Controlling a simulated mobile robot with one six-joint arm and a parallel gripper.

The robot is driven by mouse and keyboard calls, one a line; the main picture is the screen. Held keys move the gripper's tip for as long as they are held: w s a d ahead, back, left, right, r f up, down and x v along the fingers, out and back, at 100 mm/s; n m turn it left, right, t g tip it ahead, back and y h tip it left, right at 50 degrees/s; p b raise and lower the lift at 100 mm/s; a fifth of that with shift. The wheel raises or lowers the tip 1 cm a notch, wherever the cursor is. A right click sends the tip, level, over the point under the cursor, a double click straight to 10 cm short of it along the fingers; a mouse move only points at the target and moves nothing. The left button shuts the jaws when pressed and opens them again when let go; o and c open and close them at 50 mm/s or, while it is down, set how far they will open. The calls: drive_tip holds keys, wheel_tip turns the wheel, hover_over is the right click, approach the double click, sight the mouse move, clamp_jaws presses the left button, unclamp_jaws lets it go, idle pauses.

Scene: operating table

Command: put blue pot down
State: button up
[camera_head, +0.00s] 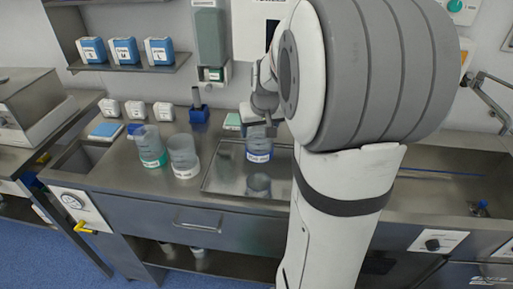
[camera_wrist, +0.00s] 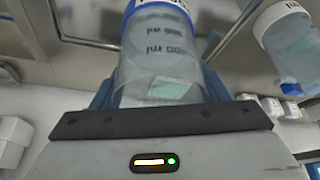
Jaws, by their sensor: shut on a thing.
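The blue pot (camera_head: 259,148) is a clear beaker with a blue label band. My gripper (camera_head: 262,122) is shut on it from above and behind. The pot is upright over the steel tray area (camera_head: 222,178); a darker pot shape below it looks like its reflection, so it seems held above the surface, but I cannot tell the gap. In the wrist view the blue pot (camera_wrist: 160,50) fills the space between the blue fingers of my gripper (camera_wrist: 158,88), with measuring marks on its wall. My arm hides the tray's right side.
A green-labelled pot (camera_head: 150,147) and a white-labelled pot (camera_head: 184,158) stand left of the tray. Several small white bottles (camera_head: 135,110) and a blue holder (camera_head: 199,114) stand behind. A shelf (camera_head: 128,66) holds blue-and-white boxes. A dispenser (camera_head: 210,40) hangs on the wall.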

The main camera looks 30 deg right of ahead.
sight(259, 145)
wheel_tip(259, 145, down, 2)
drive_tip(key=shift+f, duration=0.1)
drive_tip(key=shift+s+f, duration=0.1)
drive_tip(key=shift+f, duration=1.7)
drive_tip(key=shift+f, duration=0.15)
drive_tip(key=o, duration=1.1)
